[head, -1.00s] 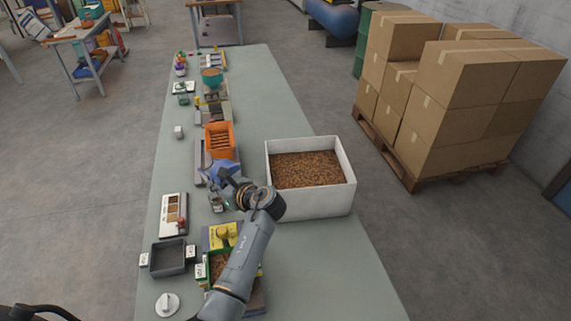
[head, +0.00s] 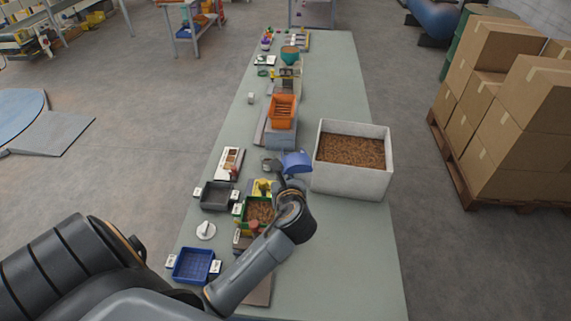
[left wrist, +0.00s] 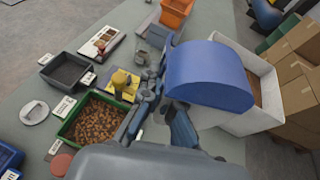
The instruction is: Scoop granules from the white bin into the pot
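The white bin (head: 378,180) stands on the right side of the table with brown granules (head: 350,150) inside. My left gripper (head: 288,184) is shut on a blue scoop (head: 297,161), which is above the table just left of the bin. In the left wrist view the scoop (left wrist: 208,78) hides part of the bin (left wrist: 240,52); its inside is turned away, so I cannot tell whether it holds granules. A small grey vessel (head: 270,165), possibly the pot, is left of the scoop; its contents are unclear. My right gripper is not in view.
A green tray of granules (head: 246,222), a yellow item (head: 262,187), a dark grey tray (head: 216,196) and a blue tray (head: 193,265) lie nearer me. An orange crate (head: 282,110) stands farther back. The table right of the gripper, before the bin, is clear.

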